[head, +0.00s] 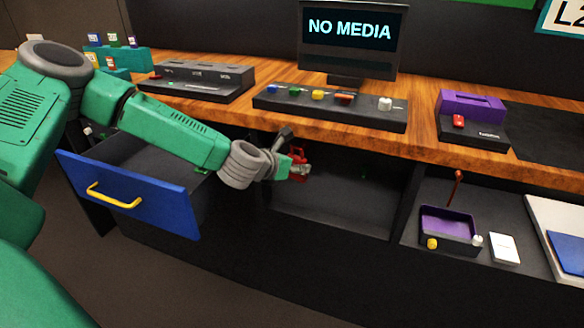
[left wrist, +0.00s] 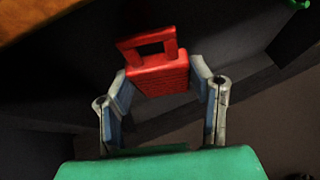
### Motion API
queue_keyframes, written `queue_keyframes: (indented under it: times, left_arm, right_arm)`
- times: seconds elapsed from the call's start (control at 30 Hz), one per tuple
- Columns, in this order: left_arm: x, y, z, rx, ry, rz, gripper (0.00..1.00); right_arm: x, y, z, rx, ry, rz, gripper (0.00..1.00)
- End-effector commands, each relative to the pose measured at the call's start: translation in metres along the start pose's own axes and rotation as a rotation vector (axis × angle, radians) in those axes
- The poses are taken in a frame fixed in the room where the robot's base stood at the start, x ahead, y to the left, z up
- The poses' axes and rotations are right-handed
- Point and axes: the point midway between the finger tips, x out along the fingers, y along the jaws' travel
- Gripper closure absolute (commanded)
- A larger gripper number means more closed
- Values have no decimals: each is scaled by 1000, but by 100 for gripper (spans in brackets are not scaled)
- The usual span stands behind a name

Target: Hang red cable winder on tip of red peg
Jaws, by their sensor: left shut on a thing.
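The red cable winder (head: 298,158) is held in my left gripper (head: 293,170), in front of the open space under the desk. In the left wrist view the winder (left wrist: 158,72) is a red block with a rectangular loop at its far end. The fingers of my left gripper (left wrist: 161,84) close on its two sides. A thin red peg (head: 456,188) stands tilted behind the purple tray in the right shelf bay, well to the right of the winder and apart from it. My right gripper is not in view.
The wooden desk edge (head: 330,141) runs above my left gripper. A blue drawer (head: 135,195) stands open at left. A purple tray (head: 448,225), yellow knob (head: 432,243) and white card (head: 504,248) lie in the right bay.

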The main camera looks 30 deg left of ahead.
Motion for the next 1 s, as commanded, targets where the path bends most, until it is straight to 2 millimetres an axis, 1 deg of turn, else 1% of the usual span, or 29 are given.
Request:
queue_keyframes:
  times: [0.2,0.3,0.43,0.6,1.0]
  left_arm:
    - [13,4,7,1,-2,3,91]
    - [19,6,4,0,-2,4,91]
    - [24,8,4,-1,-2,2,91]
    - [26,8,4,-2,-2,2,91]
    - [27,8,3,-1,2,2,91]
  right_arm:
    - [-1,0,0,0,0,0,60]
    - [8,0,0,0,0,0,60]
    - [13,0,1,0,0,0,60]
    - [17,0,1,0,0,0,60]
    - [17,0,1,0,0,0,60]
